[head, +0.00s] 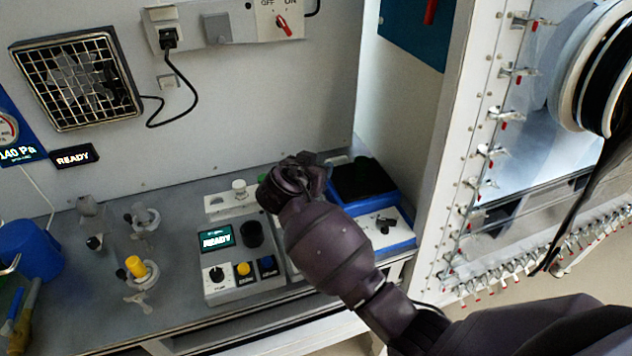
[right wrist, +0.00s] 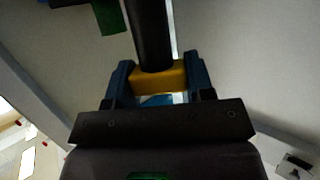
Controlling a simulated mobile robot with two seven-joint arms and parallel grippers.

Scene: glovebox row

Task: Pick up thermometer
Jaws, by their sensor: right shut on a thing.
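In the right wrist view a thing with a yellow block-like part (right wrist: 158,77) and a dark cylinder (right wrist: 152,35) rising from it sits between the blue fingers of my right gripper (right wrist: 160,85). I take it to be the thermometer. The fingers touch the yellow part on both sides, so the gripper is shut on it. In the head view my right arm comes in from the lower right and hides the fingers and most of what they hold. My left gripper is not in view.
A blue device (head: 368,178) stands behind and to the right. Clamps, one with a yellow knob (head: 136,266), and a blue cup (head: 32,248) stand on the left. A white post (head: 452,150) borders the right.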

